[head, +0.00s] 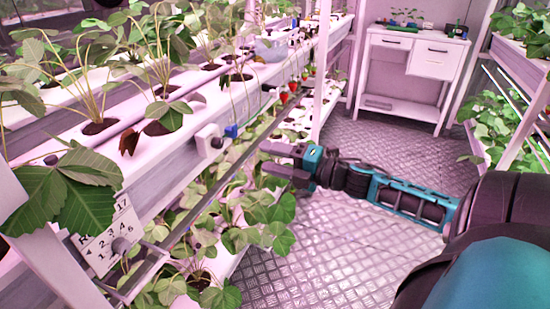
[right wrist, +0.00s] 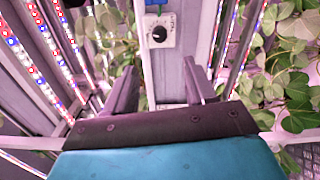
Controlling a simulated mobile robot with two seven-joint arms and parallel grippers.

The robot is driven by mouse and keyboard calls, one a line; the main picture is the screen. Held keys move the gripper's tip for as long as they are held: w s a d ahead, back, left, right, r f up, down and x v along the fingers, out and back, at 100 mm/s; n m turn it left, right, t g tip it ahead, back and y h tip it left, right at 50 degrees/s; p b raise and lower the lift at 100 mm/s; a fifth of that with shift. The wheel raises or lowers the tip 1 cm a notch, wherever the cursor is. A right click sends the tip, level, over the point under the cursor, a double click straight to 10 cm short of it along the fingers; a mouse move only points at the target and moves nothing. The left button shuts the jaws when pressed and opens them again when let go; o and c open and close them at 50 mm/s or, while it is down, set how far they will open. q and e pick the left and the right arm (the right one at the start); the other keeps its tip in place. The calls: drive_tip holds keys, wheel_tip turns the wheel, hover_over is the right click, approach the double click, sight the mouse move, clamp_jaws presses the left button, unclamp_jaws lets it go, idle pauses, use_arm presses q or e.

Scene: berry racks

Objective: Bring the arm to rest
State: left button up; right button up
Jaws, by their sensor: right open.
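My right gripper (head: 268,160) is in the middle of the head view, reaching leftward from my teal and black arm on the right. Its two dark fingers stand apart with nothing between them. It is in front of the side of the planted rack, over the aisle. In the right wrist view my right gripper (right wrist: 158,88) shows both fingers spread and empty. Beyond them is a white panel with a small box carrying a black dial (right wrist: 160,32), apart from the fingers. My left gripper is not in view.
A white rack (head: 160,160) with strawberry plants runs along the left, with a numbered plate (head: 108,245) at its near end. Red berries (head: 284,97) hang farther along. A white table (head: 410,75) stands at the back. The metal floor (head: 330,255) between is clear. Another planted rack is at right.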

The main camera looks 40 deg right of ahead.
drive_tip(key=shift+s+d, duration=0.1)
drive_tip(key=shift+s, duration=0.1)
idle(0.5)
drive_tip(key=s+a+f+m+g+h, duration=0.1)
drive_tip(key=s+a+f+m+h, duration=0.2)
drive_tip(key=f+m, duration=0.35)
drive_tip(key=s+a+f+m+g+h, duration=0.1)
drive_tip(key=s+a+f+m+h, duration=0.15)
drive_tip(key=a+f+m, duration=0.45)
drive_tip(key=s+a+f+m+g, duration=0.3)
drive_tip(key=s+a+f+m, duration=0.5)
drive_tip(key=a, duration=0.4)
drive_tip(key=shift+s+f+g+y+p, duration=0.15)
drive_tip(key=shift+f+g+y+p, duration=0.25)
drive_tip(key=shift+y, duration=0.05)
